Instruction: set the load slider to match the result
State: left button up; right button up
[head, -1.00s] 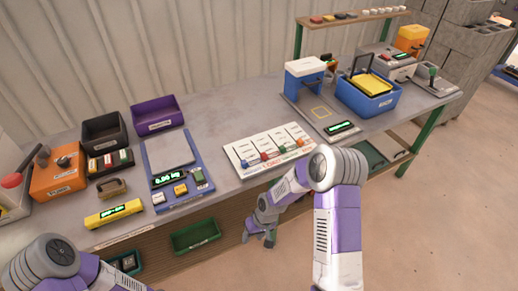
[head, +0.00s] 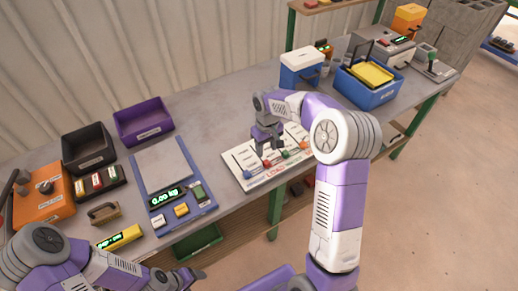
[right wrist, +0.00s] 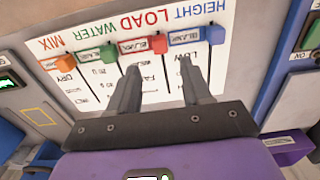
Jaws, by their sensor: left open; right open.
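The white slider panel (head: 236,158) lies on the bench, with lanes marked MIX, WATER, LOAD and HEIGHT in the right wrist view. There, the red LOAD slider (right wrist: 143,45) sits between the green WATER slider (right wrist: 95,54) and the blue HEIGHT slider (right wrist: 197,36); the orange MIX slider (right wrist: 57,62) is at the left. My right gripper (right wrist: 162,66) is open and empty over the panel. Its fingertips show just below the red and blue sliders, apart from them in the picture. My left gripper (head: 185,279) is open near the bench's front edge.
The scale (head: 164,160) has a lit display, seemingly 0.00 kg, and an empty plate. A yellow device (head: 120,238) with a green display lies left of it. A blue bin (head: 368,95) and a blue-and-white press (head: 300,68) stand beyond the panel. Bare bench lies behind the panel.

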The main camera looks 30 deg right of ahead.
aim_at(267, 162)
jog(key=f+b, duration=0.1)
jog(key=f, duration=0.6)
jog(key=shift+s+f, duration=0.15)
jog(key=shift+s, duration=0.05)
grip_shut()
